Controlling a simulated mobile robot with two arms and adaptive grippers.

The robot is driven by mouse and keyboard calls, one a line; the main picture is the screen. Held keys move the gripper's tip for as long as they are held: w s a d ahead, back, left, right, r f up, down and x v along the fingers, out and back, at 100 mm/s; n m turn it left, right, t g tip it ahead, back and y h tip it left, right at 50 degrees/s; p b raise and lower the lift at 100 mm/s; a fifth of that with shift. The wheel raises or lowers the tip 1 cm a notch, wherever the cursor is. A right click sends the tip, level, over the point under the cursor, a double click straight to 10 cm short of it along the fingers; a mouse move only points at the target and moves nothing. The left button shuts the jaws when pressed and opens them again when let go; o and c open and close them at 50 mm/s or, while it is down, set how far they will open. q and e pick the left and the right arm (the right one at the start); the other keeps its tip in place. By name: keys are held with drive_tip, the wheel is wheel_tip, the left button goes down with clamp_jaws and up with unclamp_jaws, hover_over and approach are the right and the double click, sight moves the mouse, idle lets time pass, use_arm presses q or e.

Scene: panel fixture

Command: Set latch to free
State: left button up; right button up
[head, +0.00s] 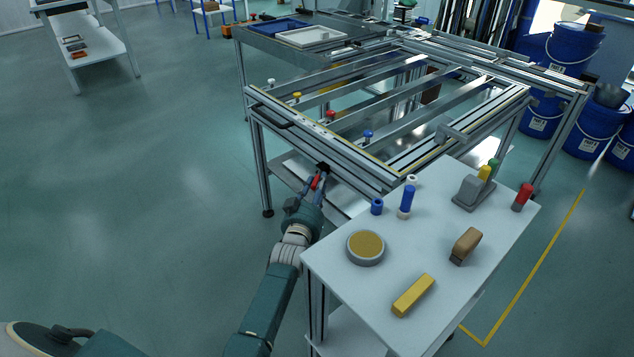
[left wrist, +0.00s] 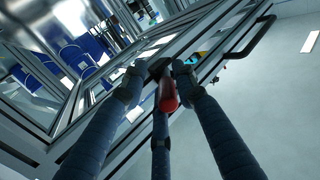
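The latch is a red handle on a dark mount, on the side rail of the panel fixture (head: 335,142). In the left wrist view the red handle (left wrist: 169,92) points toward the camera, between my fingers. In the head view only a bit of red (head: 316,182) shows among the fingers. My left gripper (head: 322,172) is at the fixture's near side, its fingers (left wrist: 160,75) reaching around the handle with gaps visible beside it. It looks open; contact cannot be made out. The latch's exact setting is hard to tell. My right gripper is not in view.
A white side table (head: 330,258) stands close to the right of my left arm, with a round tin (head: 365,247), a yellow block (head: 413,295), a brush (head: 466,245) and blue cylinders. A black bar handle (head: 268,116) juts from the fixture. Floor to the left is clear.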

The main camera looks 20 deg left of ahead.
use_arm(q)
drive_tip(key=shift+w+r, duration=0.1)
drive_tip(key=shift+r, duration=0.2)
drive_tip(key=s+d, duration=0.2)
drive_tip(key=s, duration=1)
drive_tip(key=shift+f, duration=0.1)
